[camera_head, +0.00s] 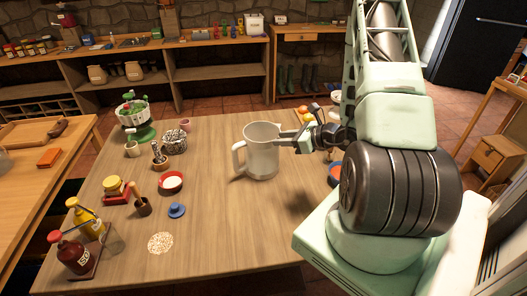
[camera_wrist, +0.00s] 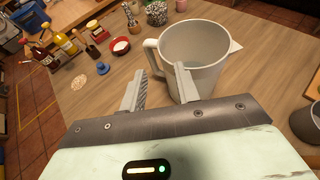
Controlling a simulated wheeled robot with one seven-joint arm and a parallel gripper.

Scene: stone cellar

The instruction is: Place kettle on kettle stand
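The only kettle-like thing is a pale grey-white jug (camera_head: 262,152) with a side handle, upright on the wooden table. It also shows in the wrist view (camera_wrist: 205,50), open at the top and seemingly empty, its handle to the left. A flat, round, speckled mat (camera_head: 160,243) lies bare near the table's front left; it may be the kettle stand, and it also shows in the wrist view (camera_wrist: 78,82). My gripper (camera_head: 296,142) is at the jug's right side. In the wrist view its fingers (camera_wrist: 158,82) are apart with nothing between them; one overlaps the jug's wall. I cannot tell if it touches.
Sauce bottles (camera_head: 75,250) stand at the table's left front. A green-based device (camera_head: 135,118) stands behind. The table's middle front is clear.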

